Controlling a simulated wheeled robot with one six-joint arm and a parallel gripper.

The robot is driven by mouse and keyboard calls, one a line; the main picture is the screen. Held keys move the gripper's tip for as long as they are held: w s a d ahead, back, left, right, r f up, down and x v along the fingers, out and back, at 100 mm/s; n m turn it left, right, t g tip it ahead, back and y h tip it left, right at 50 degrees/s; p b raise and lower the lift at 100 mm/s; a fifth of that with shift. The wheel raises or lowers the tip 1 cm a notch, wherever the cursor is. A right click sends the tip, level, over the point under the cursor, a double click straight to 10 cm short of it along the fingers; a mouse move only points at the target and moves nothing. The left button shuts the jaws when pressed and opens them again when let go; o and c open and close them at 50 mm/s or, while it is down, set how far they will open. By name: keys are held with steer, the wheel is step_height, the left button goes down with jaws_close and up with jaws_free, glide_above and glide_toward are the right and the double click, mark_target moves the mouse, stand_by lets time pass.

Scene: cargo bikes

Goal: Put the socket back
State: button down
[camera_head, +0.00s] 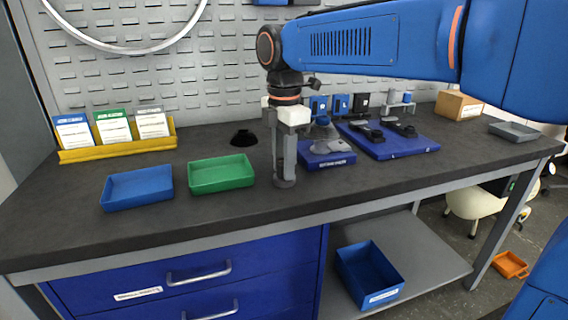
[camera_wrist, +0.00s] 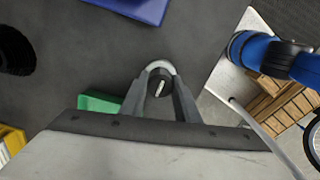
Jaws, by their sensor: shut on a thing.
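My gripper (camera_head: 285,165) points straight down over the front part of the workbench, right of the green tray. Its fingers are shut on the socket (camera_head: 284,183), a small dark grey round piece low at the tips, close to the bench top. In the wrist view the socket (camera_wrist: 160,82) sits between the two fingertips (camera_wrist: 160,92), with a light rim on its far side. I cannot tell whether it touches the bench. A blue labelled block (camera_head: 326,160) stands just right of the gripper, with grey pieces on it; any empty place in it is not clear.
A green tray (camera_head: 221,184) and a blue tray (camera_head: 138,198) lie to the left. A black cone-shaped piece (camera_head: 244,138) stands behind. A blue board (camera_head: 410,150) with dark tools, a cardboard box (camera_head: 458,105) and a grey tray (camera_head: 515,131) are right. Bare bench lies in front.

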steer(key=shift+f, duration=0.1)
steer(key=c, duration=1.4)
jaws_free()
steer(key=shift+o, duration=0.2)
step_height(320, 180, up, 12)
steer(key=s+d+f+m+t, duration=0.2)
steer(key=s+d+f+m, duration=0.55)
steer(key=d, duration=0.35)
steer(key=s+d+f+m+t, duration=0.1)
steer(key=s+d+f+m, duration=0.5)
steer(key=d+f+m, duration=0.45)
steer(key=s+d+f+m+t, duration=0.1)
steer(key=s+d+f+m, duration=0.4)
steer(key=s+f, duration=0.2)
step_height(320, 180, down, 2)
steer(key=shift+d+t, duration=0.3)
steer(key=shift+t, duration=0.1)
